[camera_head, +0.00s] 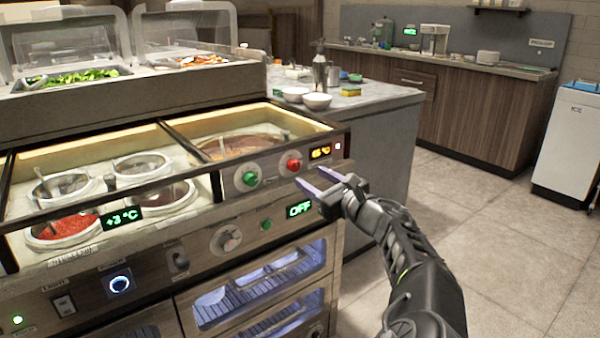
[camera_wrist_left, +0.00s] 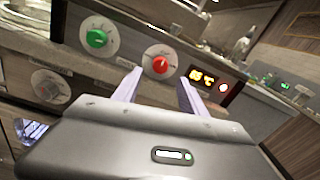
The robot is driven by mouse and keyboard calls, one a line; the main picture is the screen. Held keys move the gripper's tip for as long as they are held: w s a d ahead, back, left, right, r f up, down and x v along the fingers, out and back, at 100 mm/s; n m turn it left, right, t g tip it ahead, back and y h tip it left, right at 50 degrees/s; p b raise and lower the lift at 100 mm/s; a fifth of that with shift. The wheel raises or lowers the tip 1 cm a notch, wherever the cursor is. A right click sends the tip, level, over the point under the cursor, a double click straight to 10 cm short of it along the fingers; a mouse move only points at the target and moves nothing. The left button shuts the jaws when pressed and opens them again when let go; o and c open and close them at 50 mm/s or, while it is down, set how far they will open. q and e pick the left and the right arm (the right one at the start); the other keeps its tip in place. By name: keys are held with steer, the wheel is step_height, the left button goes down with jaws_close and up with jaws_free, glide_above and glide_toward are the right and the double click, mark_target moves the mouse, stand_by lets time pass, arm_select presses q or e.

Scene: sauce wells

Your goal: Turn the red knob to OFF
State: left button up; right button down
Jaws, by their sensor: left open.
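The red knob (camera_head: 293,166) sits on a white round dial plate on the counter's front panel, right of the green knob (camera_head: 251,178). My left gripper (camera_head: 311,178) is open and empty just in front of the panel, slightly right of the red knob. In the left wrist view the red knob (camera_wrist_left: 160,65) shows between and beyond the two pale fingertips (camera_wrist_left: 160,76), apart from them. The knob's pointer setting is too small to read. My right gripper is not in view.
An amber display (camera_head: 320,152) is lit right of the red knob, with a small light beside it. A green display below reads OFF (camera_head: 299,209). Sauce wells (camera_head: 143,166) lie behind the panel. Open floor (camera_head: 480,230) lies to the right.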

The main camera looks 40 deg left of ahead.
mark_target(296, 168)
arm_select(q)
steer(key=b+x, duration=0.1)
steer(key=x, duration=0.5)
steer(key=shift+w+a, duration=0.1)
steer(key=shift+a, duration=0.05)
jaws_close()
stand_by(0.4)
